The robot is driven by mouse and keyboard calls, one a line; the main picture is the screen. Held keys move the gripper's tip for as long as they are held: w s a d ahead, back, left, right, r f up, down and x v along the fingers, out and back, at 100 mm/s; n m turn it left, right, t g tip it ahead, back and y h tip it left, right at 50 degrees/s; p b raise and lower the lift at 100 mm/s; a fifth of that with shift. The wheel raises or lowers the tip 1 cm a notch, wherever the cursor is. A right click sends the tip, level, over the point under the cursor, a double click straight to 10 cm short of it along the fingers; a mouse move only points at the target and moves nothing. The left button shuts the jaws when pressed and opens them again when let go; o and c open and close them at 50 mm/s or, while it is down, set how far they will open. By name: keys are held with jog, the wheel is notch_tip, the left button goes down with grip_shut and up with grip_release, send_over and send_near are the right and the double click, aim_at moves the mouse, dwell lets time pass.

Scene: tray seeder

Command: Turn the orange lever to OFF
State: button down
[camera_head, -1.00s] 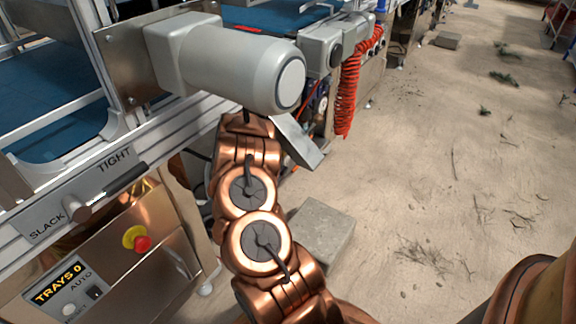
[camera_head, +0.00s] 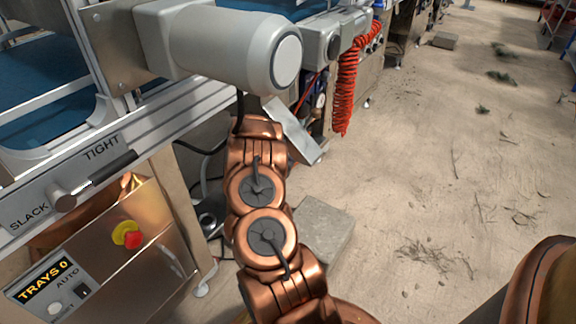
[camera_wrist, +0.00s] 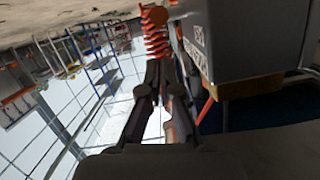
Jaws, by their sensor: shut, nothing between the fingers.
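I cannot pick out the orange lever with certainty. An orange-red rounded piece (camera_wrist: 153,15) shows at the top of the wrist view, just above a red coiled hose (camera_wrist: 157,40); I cannot tell whether it is the lever. No OFF mark is legible. My gripper (camera_wrist: 163,65) points towards the coil in the wrist view. Its dark fingers are shut with nothing between them, and I see no contact. In the head view the gripper is hidden behind the grey motor (camera_head: 225,45), with my copper arm rising below it.
The coiled hose (camera_head: 355,80) hangs beside a grey box (camera_head: 322,40). A slanted metal plate (camera_head: 295,130) sits below the motor, close to my arm. A control panel with a red stop button (camera_head: 133,240) is at left. A grey block (camera_head: 325,230) lies on the floor. Sandy floor is open at right.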

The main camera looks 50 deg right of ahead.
jog(key=shift+w+a+f+b, duration=0.1)
jog(key=shift+w+f+b, duration=0.15)
jog(key=shift+f, duration=0.45)
jog(key=shift+w+f+b, duration=0.1)
jog(key=shift+f+b, duration=0.1)
jog(key=shift+f, duration=0.5)
jog(key=shift+a+f+p, duration=0.1)
jog(key=shift+f+p, duration=0.05)
jog(key=shift+p, duration=0.35)
jog(key=shift+a+f+p, duration=0.15)
jog(key=shift+f+p, duration=0.65)
jog(key=shift+p, duration=0.15)
jog(key=p+v, duration=0.1)
jog(key=v, duration=1)
jog(key=shift+s+a, duration=0.25)
jog(key=shift+s, duration=0.15)
